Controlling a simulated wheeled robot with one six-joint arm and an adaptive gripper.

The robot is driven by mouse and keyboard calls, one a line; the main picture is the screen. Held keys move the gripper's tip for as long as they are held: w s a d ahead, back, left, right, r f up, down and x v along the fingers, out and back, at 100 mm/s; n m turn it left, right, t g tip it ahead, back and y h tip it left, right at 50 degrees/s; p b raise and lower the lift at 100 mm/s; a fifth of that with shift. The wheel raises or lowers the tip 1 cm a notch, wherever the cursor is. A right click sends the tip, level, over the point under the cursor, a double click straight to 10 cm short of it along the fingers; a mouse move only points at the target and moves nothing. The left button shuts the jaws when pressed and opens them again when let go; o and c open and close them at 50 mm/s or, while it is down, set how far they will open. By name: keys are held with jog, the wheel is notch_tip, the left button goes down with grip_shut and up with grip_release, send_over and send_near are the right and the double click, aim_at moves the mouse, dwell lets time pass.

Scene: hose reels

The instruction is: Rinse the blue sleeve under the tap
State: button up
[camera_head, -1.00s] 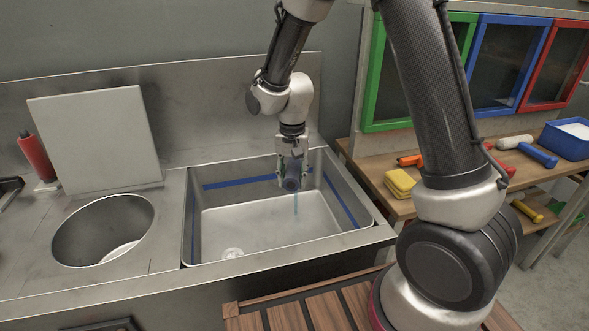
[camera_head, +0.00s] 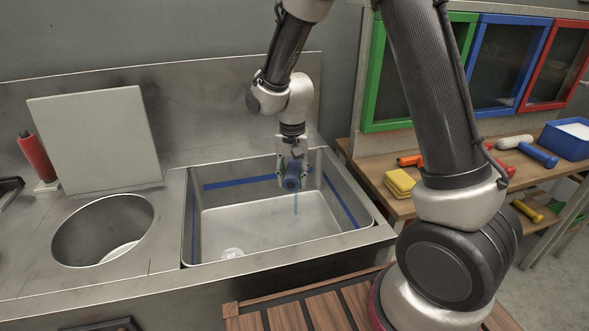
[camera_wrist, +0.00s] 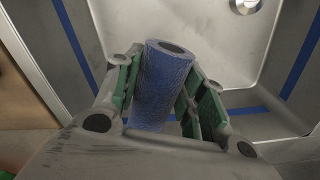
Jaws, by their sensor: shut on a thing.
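The blue sleeve (camera_head: 292,182) is a short hollow cylinder. It is held above the sink floor, inside the steel sink (camera_head: 213,243). My gripper (camera_head: 293,171) points down and is shut on it. In the wrist view the sleeve (camera_wrist: 163,85) lies between the green-padded fingers, with its open end toward the basin. I cannot make out the tap.
A blue stripe runs around the sink's inner walls. A round basin (camera_head: 60,238) with a propped grey board (camera_head: 97,140) and a red bottle (camera_head: 36,156) are at left. A bench at right holds a yellow sponge (camera_head: 399,183), several coloured tools and a blue tub (camera_head: 566,143).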

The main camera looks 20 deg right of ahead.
jog(key=s+r, duration=0.3)
jog(key=s, duration=0.7)
dwell(0.4)
